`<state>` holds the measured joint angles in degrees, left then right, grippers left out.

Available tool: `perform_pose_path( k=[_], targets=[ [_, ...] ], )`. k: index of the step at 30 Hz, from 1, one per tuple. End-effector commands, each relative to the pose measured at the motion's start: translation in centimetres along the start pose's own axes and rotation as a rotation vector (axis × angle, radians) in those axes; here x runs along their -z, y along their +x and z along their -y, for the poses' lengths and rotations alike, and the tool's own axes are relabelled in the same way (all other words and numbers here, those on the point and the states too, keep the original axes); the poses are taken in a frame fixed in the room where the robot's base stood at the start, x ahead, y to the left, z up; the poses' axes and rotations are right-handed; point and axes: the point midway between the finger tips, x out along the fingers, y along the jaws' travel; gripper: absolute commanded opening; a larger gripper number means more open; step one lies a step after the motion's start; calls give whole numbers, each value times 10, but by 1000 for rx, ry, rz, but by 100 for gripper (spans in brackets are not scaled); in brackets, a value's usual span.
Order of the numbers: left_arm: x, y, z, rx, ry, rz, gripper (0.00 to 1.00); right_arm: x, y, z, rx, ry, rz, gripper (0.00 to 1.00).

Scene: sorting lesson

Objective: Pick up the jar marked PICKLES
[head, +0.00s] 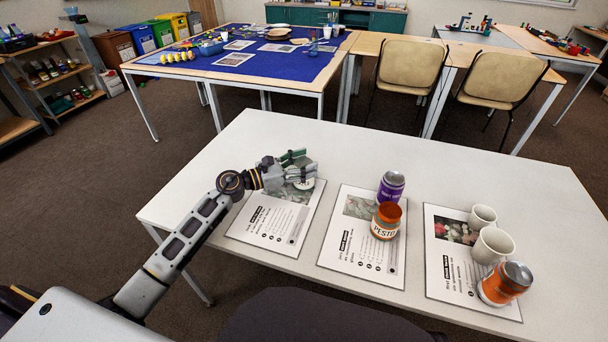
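My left gripper (302,171) reaches in from the left over the left sheet on the white table. A partly hidden jar (305,184) with a pale label is at its fingers; its lettering cannot be read. Green shows around the fingers, and I cannot tell whether they are closed on the jar. An orange-lidded jar marked PESTO (386,222) stands on the middle sheet, with a purple-labelled jar (391,186) just behind it. An orange jar with a grey lid (505,284) lies or leans on the right sheet. No readable PICKLES label shows. My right gripper is out of view.
Printed sheets (262,222) lie in a row on the white table (180,200). Two white cups (492,246) stand beside the grey-lidded orange jar. A dark chair back (320,318) is at the near edge. The table's far strip is clear.

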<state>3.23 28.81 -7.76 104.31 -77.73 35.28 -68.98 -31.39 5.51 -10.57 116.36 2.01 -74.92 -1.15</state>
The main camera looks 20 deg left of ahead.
Motion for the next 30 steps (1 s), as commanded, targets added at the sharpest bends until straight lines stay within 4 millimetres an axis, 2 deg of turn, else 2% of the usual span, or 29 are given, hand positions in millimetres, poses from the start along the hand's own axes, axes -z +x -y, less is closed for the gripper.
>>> perform_pose_path(
  k=[1, 6, 7, 20, 30],
  targets=[
    [0, 0, 0, 0, 0, 0, 45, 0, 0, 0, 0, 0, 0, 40],
    [0, 0, 0, 0, 0, -1, 23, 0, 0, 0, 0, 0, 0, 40],
    [1, 0, 0, 0, 0, -1, 21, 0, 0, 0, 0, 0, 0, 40],
    [-1, 0, 0, 1, 0, -3, 21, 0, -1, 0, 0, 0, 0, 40],
    [-33, 0, 0, 0, 4, 0, 21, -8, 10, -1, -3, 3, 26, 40]
  ],
)
